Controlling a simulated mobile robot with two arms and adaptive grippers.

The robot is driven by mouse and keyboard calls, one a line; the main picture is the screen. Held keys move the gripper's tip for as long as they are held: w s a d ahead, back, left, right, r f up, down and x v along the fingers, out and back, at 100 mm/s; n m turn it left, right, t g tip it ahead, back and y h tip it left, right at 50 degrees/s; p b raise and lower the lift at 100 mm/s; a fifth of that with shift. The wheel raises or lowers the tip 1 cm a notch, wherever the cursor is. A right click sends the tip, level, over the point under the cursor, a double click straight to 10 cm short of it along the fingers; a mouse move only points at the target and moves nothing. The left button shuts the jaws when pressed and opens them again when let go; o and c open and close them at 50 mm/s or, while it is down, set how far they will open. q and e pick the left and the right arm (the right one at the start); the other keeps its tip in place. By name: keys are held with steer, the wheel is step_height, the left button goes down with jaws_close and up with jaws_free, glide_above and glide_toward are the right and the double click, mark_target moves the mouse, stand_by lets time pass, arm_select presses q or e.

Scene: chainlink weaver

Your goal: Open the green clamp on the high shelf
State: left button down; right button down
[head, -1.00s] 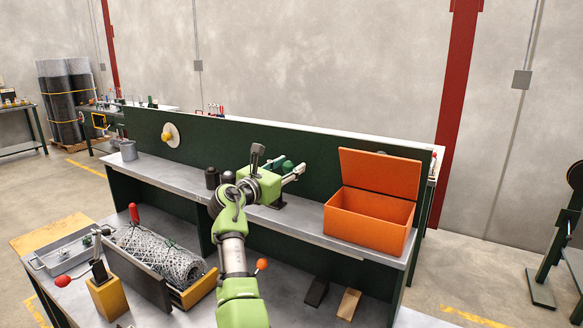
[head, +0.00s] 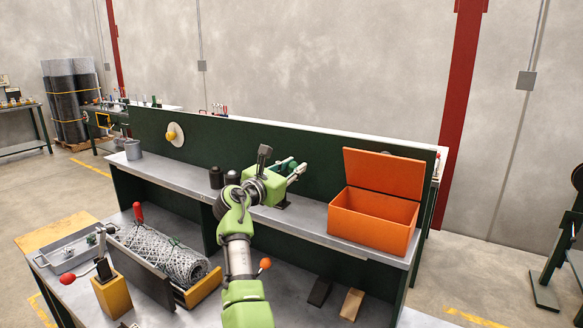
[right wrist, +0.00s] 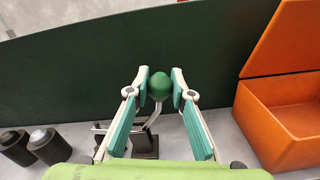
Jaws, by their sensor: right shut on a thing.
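The green clamp stands on the high shelf (head: 320,222). Its round green knob (right wrist: 159,84) on a bent metal lever shows in the right wrist view, above a dark base (right wrist: 145,146). In the head view my right gripper hides most of the clamp; the green knob (head: 289,163) shows just behind the fingers. My right gripper (right wrist: 160,80) is shut on the knob, with one teal-padded finger on each side of it; it also shows in the head view (head: 294,171). My left gripper is not in view.
An open orange box (head: 370,222) stands on the shelf right of the clamp. Two dark cylinders (head: 224,177) stand to its left. A dark green back panel (head: 330,165) rises behind. A wire mesh roll (head: 165,255) and a red-knobbed clamp (head: 110,285) sit on the lower bench.

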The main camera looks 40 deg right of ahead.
steer(key=s+f+m, duration=0.1)
steer(key=s+f+m+b, duration=0.1)
steer(key=m, duration=0.1)
steer(key=s+d+f+m+b, duration=0.1)
steer(key=m, duration=0.1)
steer(key=shift+s+d+f, duration=0.1)
steer(key=shift+s+f, duration=0.05)
steer(key=shift+f, duration=0.2)
steer(key=f+m+b, duration=0.1)
steer(key=s+f+m+b, duration=0.1)
steer(key=m+b, duration=0.1)
steer(key=shift+s+d+f+m, duration=0.1)
steer(key=shift+d+f+m, duration=0.05)
steer(key=shift+f+m, duration=0.15)
steer(key=shift+s+f+m+b, duration=0.15)
steer(key=shift+f+m+b, duration=0.45)
steer(key=shift+m, duration=0.2)
steer(key=shift+f, duration=0.5)
steer(key=c, duration=1.8)
jaws_free()
steer(key=shift+d, duration=0.15)
